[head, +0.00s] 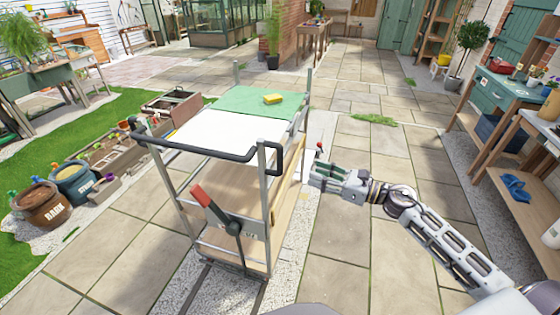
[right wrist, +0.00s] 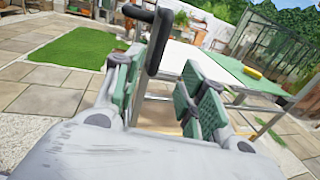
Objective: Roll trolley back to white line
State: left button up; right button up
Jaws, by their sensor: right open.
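The trolley (head: 222,200) stands in the middle of the head view, with a metal frame, wooden panels and a black push handle (head: 195,150) at its near end. A red-gripped lever (head: 203,198) is on its near end. My right gripper (head: 324,171) is open, just right of the trolley, apart from the lever. In the right wrist view, the black handle (right wrist: 158,42) shows beyond and between the open fingers (right wrist: 162,88); I cannot tell whether they touch it. I make out no white line. My left gripper is out of view.
A yellow sponge (head: 273,99) lies on the green part of the trolley top. Dark rails (head: 196,289) run on gravel under the near end. Pots and planters (head: 74,180) stand left; a workbench (head: 515,150) stands right. Paving behind the trolley is clear.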

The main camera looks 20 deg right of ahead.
aim_at(280, 170)
jog(key=p+x, duration=0.3)
jog(key=x, duration=1)
jog(key=shift+w+a, duration=0.15)
jog(key=shift+w, duration=0.05)
pick_arm(q)
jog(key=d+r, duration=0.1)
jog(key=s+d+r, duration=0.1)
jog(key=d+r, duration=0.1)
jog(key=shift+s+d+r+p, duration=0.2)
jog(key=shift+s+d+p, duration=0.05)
jog(key=shift+p, duration=0.05)
pick_arm(e)
jog(key=shift+w+a, duration=0.1)
dwell(0.5)
